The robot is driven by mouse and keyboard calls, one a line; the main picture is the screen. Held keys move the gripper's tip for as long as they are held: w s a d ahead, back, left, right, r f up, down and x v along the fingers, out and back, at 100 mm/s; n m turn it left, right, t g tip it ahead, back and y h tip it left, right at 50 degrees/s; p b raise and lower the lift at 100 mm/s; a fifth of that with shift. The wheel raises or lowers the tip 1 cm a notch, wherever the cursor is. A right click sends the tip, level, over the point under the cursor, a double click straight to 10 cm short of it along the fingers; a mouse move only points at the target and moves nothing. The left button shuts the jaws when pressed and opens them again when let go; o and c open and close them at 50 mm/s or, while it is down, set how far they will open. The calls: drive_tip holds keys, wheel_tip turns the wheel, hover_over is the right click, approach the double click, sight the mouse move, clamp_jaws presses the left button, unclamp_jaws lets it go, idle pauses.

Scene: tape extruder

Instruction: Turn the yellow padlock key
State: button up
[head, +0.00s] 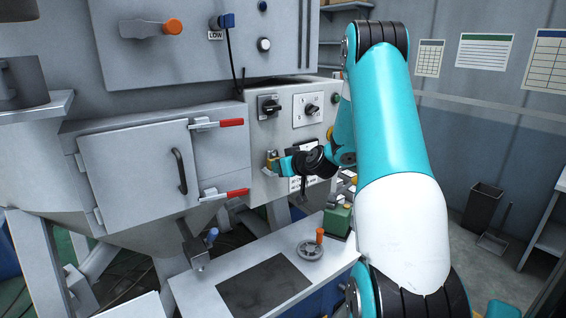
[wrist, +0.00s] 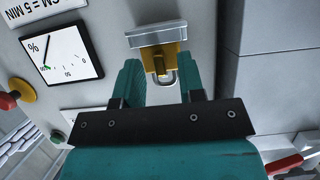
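The yellow padlock (head: 270,159) hangs at the lower left of the grey control panel. In the wrist view the padlock (wrist: 157,57) shows as a yellow body with a grey metal shackle, beside a pale metal bracket (wrist: 156,36). I cannot clearly make out the key as a separate part. My gripper (wrist: 160,76) is open, its two teal fingers on either side of the padlock with gaps showing between. In the head view my gripper (head: 281,163) is at the padlock, and the arm hides part of the panel.
A white gauge (wrist: 60,55) and a red knob on a yellow base (wrist: 12,98) sit near the fingers. A grey door (head: 135,175) with red-handled latches (head: 231,122) is left of the panel. Black rotary switches (head: 271,106) sit above.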

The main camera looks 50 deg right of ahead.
clamp_jaws()
drive_tip(key=shift+f+b, duration=0.1)
drive_tip(key=shift+b, duration=0.2)
drive_tip(key=shift+s+d+f+m+t+y+b, duration=0.15)
drive_tip(key=shift+m+t+y+b, duration=0.55)
drive_tip(key=shift+m+b, duration=0.85)
drive_tip(key=shift+w+d+m+t+y+b, duration=0.15)
drive_tip(key=shift+m+t+y+b, duration=0.2)
drive_tip(key=shift+m+y+b, duration=1.1)
drive_tip(key=shift+s+d+f+m+t+y+b, duration=0.15)
drive_tip(key=shift+m+t+y+b, duration=0.35)
drive_tip(key=shift+m+b, duration=1.05)
drive_tip(key=shift+r+m+p, duration=0.1)
drive_tip(key=shift+m+p, duration=0.2)
drive_tip(key=shift+m, duration=0.25)
